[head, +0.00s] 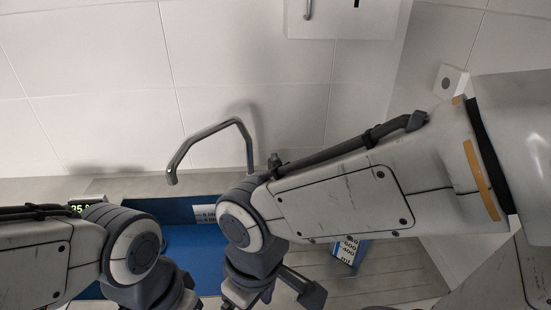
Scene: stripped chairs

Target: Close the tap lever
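The tap's bent grey metal spout (205,134) rises behind the blue basin, its mouth pointing down over the basin's back edge. A small grey fitting (275,162) stands just right of the spout's foot; it may be the tap lever, and my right forearm partly hides it. My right arm crosses from the right in front of the tap's base. Dark parts at its end, perhaps my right gripper (276,288), hang low over the basin's right side, well below the tap; their opening is unclear. My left arm's wrist shows at the lower left, with its gripper below the frame.
The blue basin (190,246) lies between my arms. A blue and white measuring container (347,254) stands right of it, partly behind my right arm, on a grooved draining surface (395,270). A green-lit display (86,204) is at left. A white cabinet (345,18) hangs above.

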